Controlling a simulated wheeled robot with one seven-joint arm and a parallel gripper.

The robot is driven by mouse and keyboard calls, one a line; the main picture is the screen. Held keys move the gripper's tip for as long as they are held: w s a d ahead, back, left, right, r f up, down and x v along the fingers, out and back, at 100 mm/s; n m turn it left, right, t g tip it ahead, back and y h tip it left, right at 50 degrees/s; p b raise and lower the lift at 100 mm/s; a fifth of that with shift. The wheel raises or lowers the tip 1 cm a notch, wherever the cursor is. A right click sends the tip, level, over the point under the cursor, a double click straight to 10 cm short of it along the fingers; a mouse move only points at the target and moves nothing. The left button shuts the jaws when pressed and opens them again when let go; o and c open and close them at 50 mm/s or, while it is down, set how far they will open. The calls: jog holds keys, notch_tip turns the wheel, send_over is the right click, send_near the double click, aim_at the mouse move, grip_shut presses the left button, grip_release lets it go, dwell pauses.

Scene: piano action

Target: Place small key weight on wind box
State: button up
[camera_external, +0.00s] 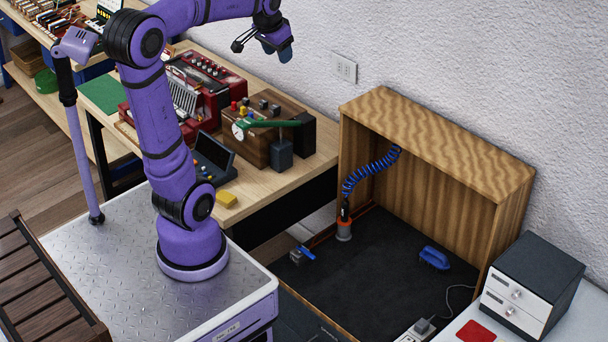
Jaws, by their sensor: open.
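My gripper (262,46) is open and empty, high above the back of the workbench near the wall. A brown wooden box (258,152) on the bench, with a round white dial on its front, looks like the wind box. Small grey blocks (275,109) and small coloured pieces sit on or just behind its top. One may be the small key weight, but they are too small to tell apart. A dark block (282,154) with a post stands at the box's front right. The gripper is well above the box and touches nothing.
An open wooden cabinet (440,140) stands right, beside a drawer unit (530,285).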

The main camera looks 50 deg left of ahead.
jog(key=s+d+f, duration=0.2)
jog(key=s+d, duration=0.2)
jog(key=s, duration=0.5)
jog(key=s+d+f+t, duration=0.1)
jog(key=s+d+f, duration=0.2)
jog(key=s, duration=0.5)
jog(key=shift+s+d+f+h, duration=0.2)
jog(key=shift+s+d+h, duration=0.2)
jog(key=shift+d, duration=0.2)
